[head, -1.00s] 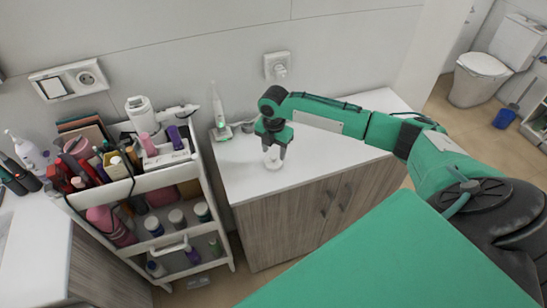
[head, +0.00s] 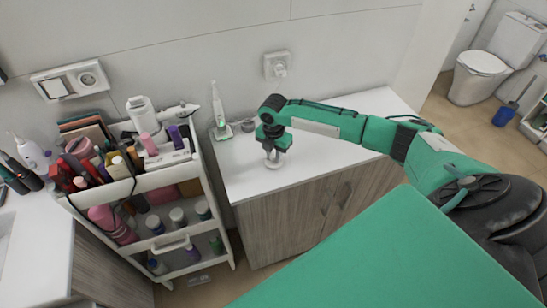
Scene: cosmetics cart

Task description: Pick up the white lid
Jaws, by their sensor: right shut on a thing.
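My right gripper (head: 273,156) points down over the white counter, just above its top. It is shut on a small white thing, which appears to be the white lid (head: 273,163). The fingers hide much of it, and I cannot tell whether it touches the counter. My left gripper is not in view.
The white counter (head: 320,165) is mostly clear around the gripper. An electric toothbrush (head: 218,112) and a small grey round item (head: 248,126) stand at its back left. A crowded cosmetics cart (head: 165,180) stands to the left. The wall with a socket (head: 277,65) is behind.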

